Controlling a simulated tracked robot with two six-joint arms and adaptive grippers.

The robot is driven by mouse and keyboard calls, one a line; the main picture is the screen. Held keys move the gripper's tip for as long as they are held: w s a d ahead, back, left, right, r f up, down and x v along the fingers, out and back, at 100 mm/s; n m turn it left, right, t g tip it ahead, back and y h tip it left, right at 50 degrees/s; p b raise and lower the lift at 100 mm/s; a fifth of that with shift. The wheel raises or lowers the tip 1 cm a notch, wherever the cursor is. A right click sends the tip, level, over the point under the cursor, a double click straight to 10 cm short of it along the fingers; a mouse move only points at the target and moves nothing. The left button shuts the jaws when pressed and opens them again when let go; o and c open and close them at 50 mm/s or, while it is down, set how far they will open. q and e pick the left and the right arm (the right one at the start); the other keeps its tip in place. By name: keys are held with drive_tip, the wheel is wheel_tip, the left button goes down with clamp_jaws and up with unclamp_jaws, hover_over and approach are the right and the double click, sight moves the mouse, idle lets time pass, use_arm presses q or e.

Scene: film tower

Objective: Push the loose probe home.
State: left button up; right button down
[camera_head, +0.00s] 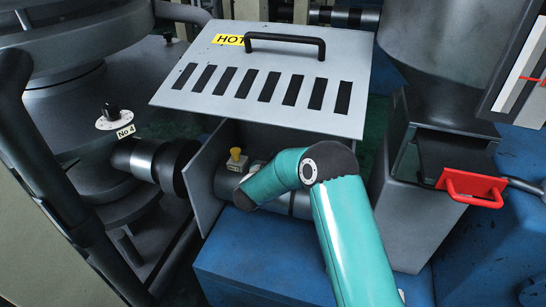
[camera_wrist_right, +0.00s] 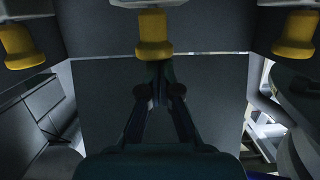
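In the head view, a yellow-capped probe (camera_head: 236,156) stands on a grey cylinder (camera_head: 228,183) inside the open-fronted guard. My teal right arm reaches in and hides part of the cylinder and anything behind it. In the right wrist view, three yellow probe caps show along the top: left (camera_wrist_right: 20,46), middle (camera_wrist_right: 152,34) and right (camera_wrist_right: 295,40). I cannot tell which is loose. My right gripper (camera_wrist_right: 157,72) has its dark fingers close together, with nothing visible between them. Their tips are near the middle cap in the picture; contact is unclear. My left gripper is not in view.
A slotted grey lid (camera_head: 255,85) marked HOT, with a black handle (camera_head: 285,41), is above the cylinder. A grey side plate (camera_head: 205,185) stands left of it. A red handle (camera_head: 472,186) projects at right. A blue base (camera_head: 265,262) lies below.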

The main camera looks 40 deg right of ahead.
drive_tip(key=shift+s+a+f, duration=0.15)
drive_tip(key=shift+f, duration=0.2)
drive_tip(key=shift+s+a, duration=0.1)
drive_tip(key=shift+a, duration=0.1)
drive_tip(key=v, duration=1.1)
drive_tip(key=shift+r, duration=0.35)
drive_tip(key=shift+r, duration=0.1)
